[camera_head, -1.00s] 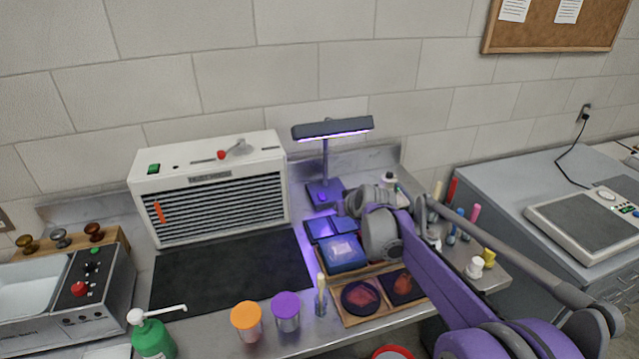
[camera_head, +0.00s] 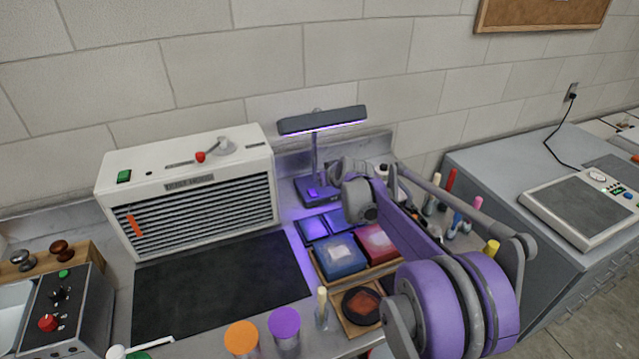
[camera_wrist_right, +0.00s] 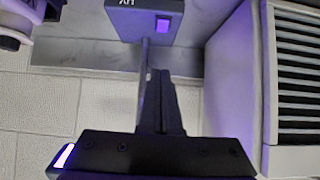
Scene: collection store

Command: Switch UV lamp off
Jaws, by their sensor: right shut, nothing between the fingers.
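The UV lamp (camera_head: 322,121) stands on the steel bench against the wall, with a dark head on a thin post. A violet strip glows under its head. Its dark base (camera_head: 332,195) carries a violet-lit rocker switch (camera_head: 313,193). The switch (camera_wrist_right: 162,25) also shows near the top of the upside-down right wrist view. My right gripper (camera_wrist_right: 167,75) is shut and empty, its fingertips a little apart from the switch in that picture. In the head view my right arm reaches in beside the lamp post and its fingers are hard to make out. My left gripper is out of view.
A white louvred box (camera_head: 190,190) stands left of the lamp, a black mat (camera_head: 215,290) before it. Specimen trays (camera_head: 340,258) lie in front of the base. Bottles and several coloured tools crowd right of my arm. Orange- and purple-lidded jars (camera_head: 284,325) stand at the front.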

